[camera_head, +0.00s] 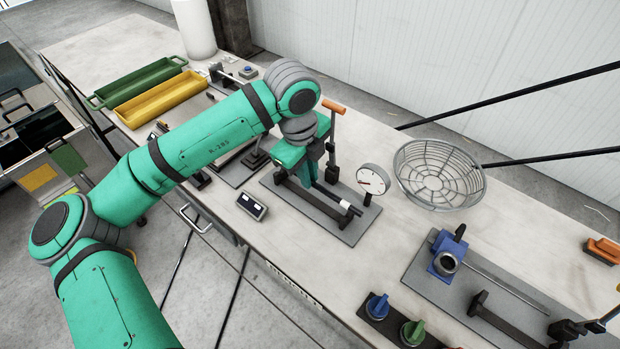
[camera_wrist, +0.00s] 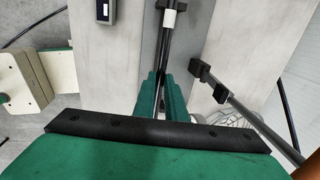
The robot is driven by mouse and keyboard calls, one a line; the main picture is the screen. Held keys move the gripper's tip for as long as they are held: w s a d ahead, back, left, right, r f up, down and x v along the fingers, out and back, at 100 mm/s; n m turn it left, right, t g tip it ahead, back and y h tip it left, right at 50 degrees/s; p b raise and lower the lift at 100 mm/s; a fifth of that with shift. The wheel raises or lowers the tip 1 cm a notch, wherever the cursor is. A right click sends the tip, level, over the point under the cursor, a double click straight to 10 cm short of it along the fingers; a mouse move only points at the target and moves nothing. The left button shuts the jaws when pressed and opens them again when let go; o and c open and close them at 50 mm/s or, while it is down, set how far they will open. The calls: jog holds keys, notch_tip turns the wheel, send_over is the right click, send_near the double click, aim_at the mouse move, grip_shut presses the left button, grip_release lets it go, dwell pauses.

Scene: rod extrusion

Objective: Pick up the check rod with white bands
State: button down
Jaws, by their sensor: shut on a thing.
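The check rod (camera_head: 333,197) is a thin dark bar with a white band near its front right end. It lies low along a grey fixture plate (camera_head: 345,233). In the wrist view the rod (camera_wrist: 168,20) runs up from between my fingers, with its white band near the top edge. My gripper (camera_head: 311,181) points down over the fixture, and its green fingers (camera_wrist: 161,95) are shut on the rod. The rod's far end is hidden by my gripper. I cannot tell whether the rod still touches its supports.
A dial gauge (camera_head: 372,180) and an orange-handled lever (camera_head: 333,125) stand close beside my gripper. A wire basket (camera_head: 438,175) is to the right. A small display box (camera_head: 252,205) lies left of the plate. Green (camera_head: 137,80) and yellow (camera_head: 163,98) trays are at the far left.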

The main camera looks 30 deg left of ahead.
jog(key=s+d+r, duration=0.4)
jog(key=s+r, duration=0.3)
jog(key=s, duration=0.4)
jog(key=shift+d+r, duration=0.3)
jog(key=shift+s+a, duration=0.1)
